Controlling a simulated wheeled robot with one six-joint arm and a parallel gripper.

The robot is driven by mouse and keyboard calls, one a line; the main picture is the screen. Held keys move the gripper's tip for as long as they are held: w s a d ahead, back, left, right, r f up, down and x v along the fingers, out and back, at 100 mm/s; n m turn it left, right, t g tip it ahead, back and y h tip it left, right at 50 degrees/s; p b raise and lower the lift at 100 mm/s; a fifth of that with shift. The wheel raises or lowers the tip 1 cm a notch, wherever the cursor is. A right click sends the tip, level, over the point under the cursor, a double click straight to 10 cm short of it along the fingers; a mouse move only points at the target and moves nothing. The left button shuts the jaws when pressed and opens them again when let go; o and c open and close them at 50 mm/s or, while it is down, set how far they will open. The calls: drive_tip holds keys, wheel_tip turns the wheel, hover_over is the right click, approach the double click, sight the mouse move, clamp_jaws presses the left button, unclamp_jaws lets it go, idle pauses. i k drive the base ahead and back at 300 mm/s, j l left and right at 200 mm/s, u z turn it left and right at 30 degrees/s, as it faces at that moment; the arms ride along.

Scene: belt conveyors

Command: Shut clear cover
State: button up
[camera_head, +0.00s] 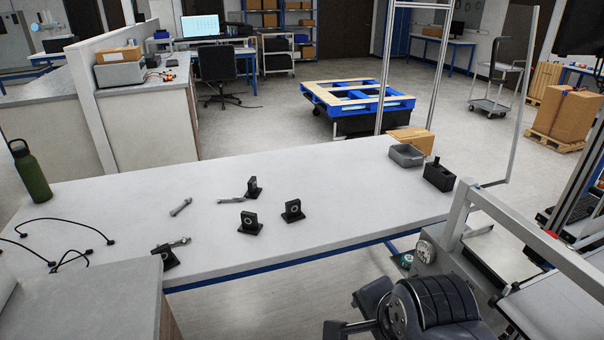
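A tall thin frame of metal posts (384,75) rises behind the right end of the white table. Its pale right edge (523,95) slants up to the right. Any clear panel in it is too transparent to make out, and I cannot tell whether this is the clear cover. A pale angled frame (540,225) also stands over the machine at the lower right, with no clear sheet distinguishable. Dark, ribbed parts at the bottom right, apparently of my arm end, are cut off by the lower edge. No fingertips can be made out there.
The white table (330,185) holds several small black brackets (293,211), a green bottle (30,172), cables (65,231), a grey tray (407,155) and a black holder (438,177). A round gauge (425,252) sits near the dark parts. Open floor lies beyond the table.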

sight(536, 9)
drive_tip(key=z, duration=1.25)
